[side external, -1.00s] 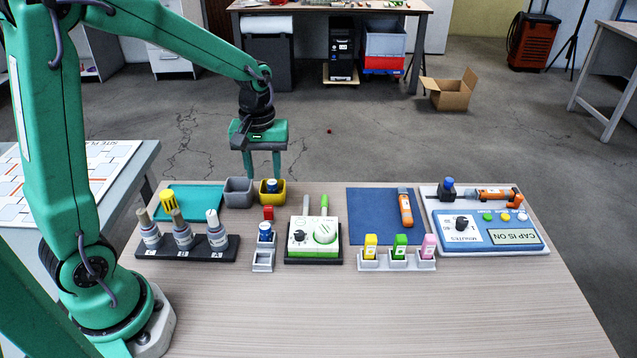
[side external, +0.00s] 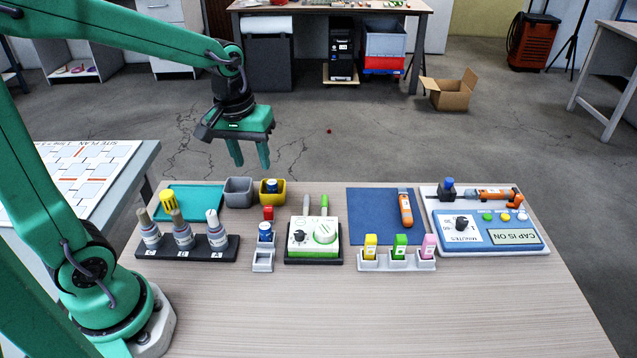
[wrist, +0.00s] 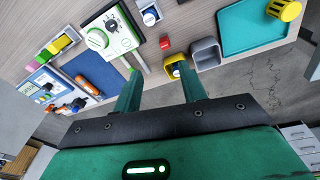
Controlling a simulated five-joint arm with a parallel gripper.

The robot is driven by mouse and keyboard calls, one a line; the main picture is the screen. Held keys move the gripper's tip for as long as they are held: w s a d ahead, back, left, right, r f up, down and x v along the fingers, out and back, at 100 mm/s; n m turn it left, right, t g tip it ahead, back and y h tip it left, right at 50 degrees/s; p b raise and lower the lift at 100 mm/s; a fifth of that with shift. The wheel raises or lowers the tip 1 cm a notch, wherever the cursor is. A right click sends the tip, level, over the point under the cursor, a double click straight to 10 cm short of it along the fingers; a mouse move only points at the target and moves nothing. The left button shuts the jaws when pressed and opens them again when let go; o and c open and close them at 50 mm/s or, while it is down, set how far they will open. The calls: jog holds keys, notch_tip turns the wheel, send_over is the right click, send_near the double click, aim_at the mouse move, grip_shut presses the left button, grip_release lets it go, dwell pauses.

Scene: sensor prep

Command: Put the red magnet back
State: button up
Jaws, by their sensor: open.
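A small red block (side external: 268,212), which looks like the red magnet, lies on the table just behind the white two-slot holder (side external: 262,258) and in front of the yellow bin. It also shows in the wrist view (wrist: 164,43). My gripper (side external: 250,163) hangs in the air beyond the table's back edge, up and left of the block in the picture. Its two green fingers are apart with nothing between them. In the wrist view the fingers of my gripper (wrist: 159,72) point toward the bins, and the block is past them.
A yellow bin (side external: 282,199) with a blue-topped item and a grey bin (side external: 238,201) stand behind the block. The white-and-green dial device (side external: 298,246) is close on its right. Three bottles in a black rack (side external: 228,250) stand to the left. The table's front is clear.

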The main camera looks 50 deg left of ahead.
jog(key=s+d+r+m+t, duration=0.3)
jog(key=s+r+m, duration=0.3)
jog(key=s, duration=0.5)
jog(key=shift+t, duration=0.5)
dwell(0.6)
